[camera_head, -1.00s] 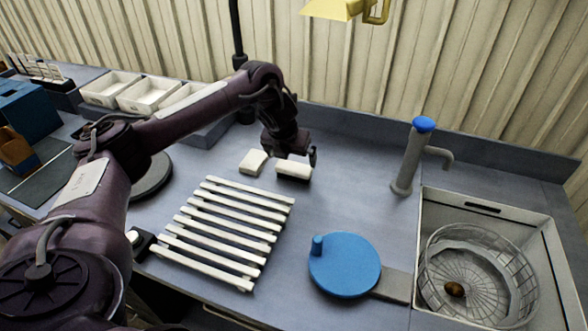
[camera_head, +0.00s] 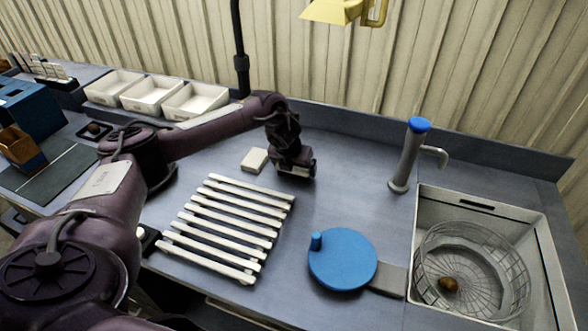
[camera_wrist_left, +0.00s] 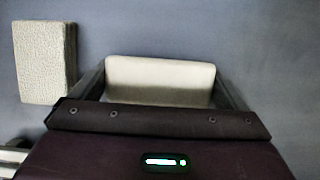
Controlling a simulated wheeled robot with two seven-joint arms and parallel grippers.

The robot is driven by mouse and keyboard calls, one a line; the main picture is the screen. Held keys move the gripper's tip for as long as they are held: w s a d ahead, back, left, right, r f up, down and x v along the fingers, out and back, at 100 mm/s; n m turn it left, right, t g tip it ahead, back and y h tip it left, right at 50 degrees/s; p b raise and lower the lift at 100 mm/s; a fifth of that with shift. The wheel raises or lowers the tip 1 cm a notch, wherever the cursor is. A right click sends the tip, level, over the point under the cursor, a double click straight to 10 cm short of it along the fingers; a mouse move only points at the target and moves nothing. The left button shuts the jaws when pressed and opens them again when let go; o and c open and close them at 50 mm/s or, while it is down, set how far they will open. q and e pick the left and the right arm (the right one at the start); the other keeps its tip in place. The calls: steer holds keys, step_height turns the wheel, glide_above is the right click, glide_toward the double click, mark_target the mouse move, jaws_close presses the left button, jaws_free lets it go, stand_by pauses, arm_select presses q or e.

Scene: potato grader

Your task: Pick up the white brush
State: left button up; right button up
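The white brush (camera_wrist_left: 160,78) lies on the grey worktop in the left wrist view, between the two fingers of my left gripper (camera_wrist_left: 165,88). One finger is beside each short end of it, and I see no clear grip. In the head view my left gripper (camera_head: 296,172) is low over the worktop behind the slatted rack and hides most or all of the brush. My right gripper is not in view.
A pale block (camera_head: 255,160) lies close to the left of the gripper; it also shows in the left wrist view (camera_wrist_left: 44,62). A white slatted rack (camera_head: 224,226) is in front. A blue disc (camera_head: 343,262), tap (camera_head: 406,155) and sink (camera_head: 532,240) stand to the right.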

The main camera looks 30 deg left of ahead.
arm_select(q)
steer(key=shift+c, duration=0.6)
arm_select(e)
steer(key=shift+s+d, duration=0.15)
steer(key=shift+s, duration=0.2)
arm_select(q)
steer(key=shift+r, duration=0.1)
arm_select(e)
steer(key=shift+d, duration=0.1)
arm_select(q)
steer(key=shift+r, duration=0.2)
step_height(320, 180, up, 19)
steer(key=p, duration=0.2)
steer(key=shift+r, duration=0.2)
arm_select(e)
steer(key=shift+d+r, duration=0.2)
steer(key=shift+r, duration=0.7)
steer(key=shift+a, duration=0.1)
